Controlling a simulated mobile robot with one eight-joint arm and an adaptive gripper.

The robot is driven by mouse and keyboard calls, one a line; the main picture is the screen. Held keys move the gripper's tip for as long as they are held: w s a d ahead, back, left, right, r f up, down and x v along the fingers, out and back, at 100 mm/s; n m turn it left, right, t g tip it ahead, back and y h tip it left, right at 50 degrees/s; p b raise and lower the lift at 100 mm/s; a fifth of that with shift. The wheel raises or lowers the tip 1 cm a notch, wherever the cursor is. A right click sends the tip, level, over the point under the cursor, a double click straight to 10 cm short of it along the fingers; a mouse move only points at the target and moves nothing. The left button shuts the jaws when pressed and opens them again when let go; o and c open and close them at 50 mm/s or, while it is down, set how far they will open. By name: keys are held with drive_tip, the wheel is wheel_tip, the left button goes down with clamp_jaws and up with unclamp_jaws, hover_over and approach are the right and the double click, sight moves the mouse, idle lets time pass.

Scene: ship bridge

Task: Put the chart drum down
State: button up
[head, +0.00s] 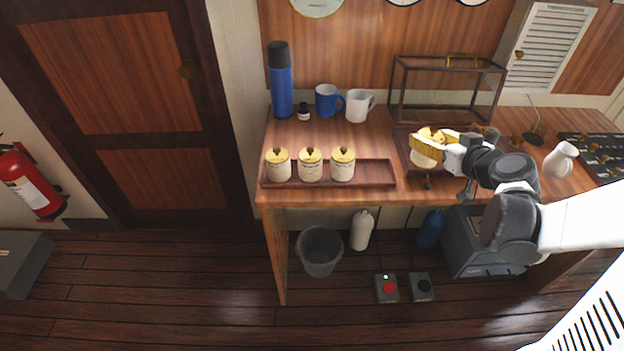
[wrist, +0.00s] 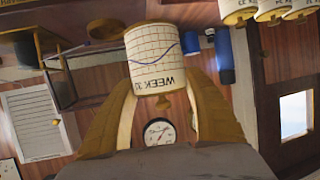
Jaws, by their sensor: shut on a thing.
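My gripper (head: 427,145) is above the right part of the wooden counter, its yellow fingers shut on a chart drum (head: 421,160). In the wrist view the held drum (wrist: 158,60) is a pale cylinder with a grid, a blue curve and "WEEK" lettering, between the two fingers (wrist: 156,80). A dark wooden base (head: 403,150) lies below and behind the held drum; whether they touch is hidden. Three similar cream drums with yellow tops, the left (head: 278,165), middle (head: 310,165) and right (head: 342,165), stand upright in a long brown tray (head: 378,173), whose right end is empty.
An empty-looking framed glass case (head: 398,92) stands behind my gripper. A white jug (head: 560,160) is at right.

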drive_tip(key=shift+w+a+f+b, duration=1.1)
drive_tip(key=shift+a+f, duration=0.6)
drive_tip(key=shift+f, duration=0.15)
drive_tip(key=shift+w+a+f+b, duration=0.95)
drive_tip(key=shift+a+f+b, duration=0.15)
drive_tip(key=shift+a+f, duration=0.7)
drive_tip(key=shift+w+a+f+b, duration=1.1)
drive_tip(key=shift+a+f, duration=0.5)
drive_tip(key=shift+f, duration=0.3)
drive_tip(key=shift+s, duration=0.1)
drive_tip(key=shift+f, duration=0.15)
drive_tip(key=o, duration=1)
